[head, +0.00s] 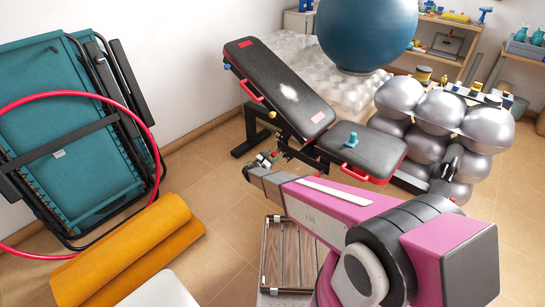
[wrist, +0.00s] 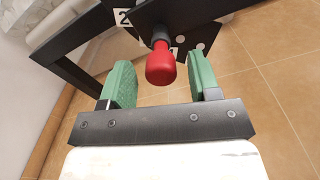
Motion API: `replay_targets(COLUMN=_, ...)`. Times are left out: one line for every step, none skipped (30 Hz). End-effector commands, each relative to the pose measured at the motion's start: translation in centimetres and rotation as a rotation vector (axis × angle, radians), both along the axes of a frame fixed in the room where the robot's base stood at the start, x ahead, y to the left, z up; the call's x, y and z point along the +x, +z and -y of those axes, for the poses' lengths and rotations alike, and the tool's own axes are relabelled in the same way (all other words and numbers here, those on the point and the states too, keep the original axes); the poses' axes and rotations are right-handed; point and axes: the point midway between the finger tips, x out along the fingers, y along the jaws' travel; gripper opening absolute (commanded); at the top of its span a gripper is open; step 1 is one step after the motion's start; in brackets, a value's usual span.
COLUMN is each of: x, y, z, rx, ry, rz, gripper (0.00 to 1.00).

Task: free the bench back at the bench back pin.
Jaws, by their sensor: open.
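The black bench back (head: 268,80) is tilted, rising to the left from the padded seat (head: 375,152) in the head view. In the wrist view a red knob on a dark stem, which looks like the bench back pin (wrist: 160,66), sticks out of a black plate (wrist: 188,22) with white markings. My gripper (head: 268,158) is beside the bench frame, under the back. In the wrist view my gripper (wrist: 161,78) is open. Its green fingers stand on either side of the red knob, with gaps showing; I see no grip on it.
A teal object (head: 351,139) lies on the seat. Silver balls (head: 430,125) are stacked to the right, and a large blue ball (head: 366,30) is behind. An orange roll (head: 130,255), a red hoop (head: 80,94) and folded teal loungers (head: 70,130) are left. Tiled floor (head: 215,165) is clear between.

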Motion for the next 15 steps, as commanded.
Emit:
replay_targets(x=0.31, y=-0.02, z=0.21, rx=0.0, ry=0.0, rz=0.0, gripper=0.56)
replay_targets(x=0.41, y=-0.02, z=0.3, rx=0.0, ry=0.0, rz=0.0, gripper=0.56)
replay_targets(x=0.51, y=-0.01, z=0.4, rx=0.0, ry=0.0, rz=0.0, gripper=0.56)
replay_targets(x=0.56, y=0.0, z=0.45, rx=0.0, ry=0.0, rz=0.0, gripper=0.56)
replay_targets(x=0.6, y=0.0, z=0.49, rx=0.0, ry=0.0, rz=0.0, gripper=0.56)
replay_targets(x=0.62, y=0.0, z=0.51, rx=0.0, ry=0.0, rz=0.0, gripper=0.56)
replay_targets(x=0.62, y=0.0, z=0.52, rx=0.0, ry=0.0, rz=0.0, gripper=0.56)
replay_targets(x=0.62, y=0.0, z=0.52, rx=0.0, ry=0.0, rz=0.0, gripper=0.56)
replay_targets(x=0.61, y=0.0, z=0.52, rx=0.0, ry=0.0, rz=0.0, gripper=0.56)
replay_targets(x=0.6, y=0.0, z=0.52, rx=0.0, ry=0.0, rz=0.0, gripper=0.56)
replay_targets(x=0.6, y=0.0, z=0.52, rx=0.0, ry=-0.001, rz=0.0, gripper=0.56)
replay_targets(x=0.6, y=-0.01, z=0.52, rx=0.0, ry=-0.001, rz=0.0, gripper=0.56)
replay_targets(x=0.59, y=-0.01, z=0.51, rx=0.0, ry=-0.001, rz=0.0, gripper=0.47)
replay_targets(x=0.59, y=-0.01, z=0.51, rx=0.0, ry=-0.001, rz=0.0, gripper=0.37)
replay_targets(x=0.59, y=-0.01, z=0.51, rx=0.0, ry=-0.001, rz=0.0, gripper=0.24)
